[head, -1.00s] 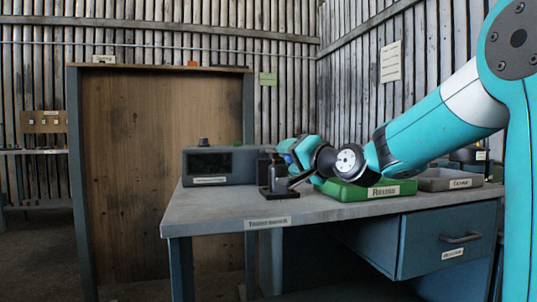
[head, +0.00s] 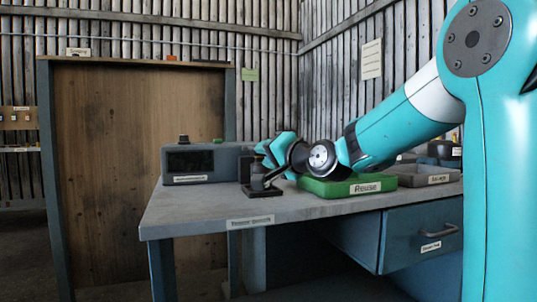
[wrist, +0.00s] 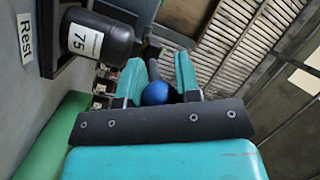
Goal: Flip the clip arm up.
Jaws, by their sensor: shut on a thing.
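In the wrist view, the two teal fingers of my gripper (wrist: 158,82) stand on either side of a blue ball knob (wrist: 157,93). A dark rod (wrist: 153,68) runs beyond the knob between the fingers; it looks like the clip arm, but its far end is unclear. In the head view my gripper (head: 275,150) is at the back of the bench, just behind a small black stand (head: 257,178). The stand's black cylinder, marked 75, shows in the wrist view (wrist: 100,38). The knob is hidden in the head view.
A grey box with a dark screen (head: 190,162) stands left of the black stand on the bench (head: 215,207). A green tray (head: 345,188) and a grey tray (head: 430,176) lie to the right, under my arm. The bench's front left is clear.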

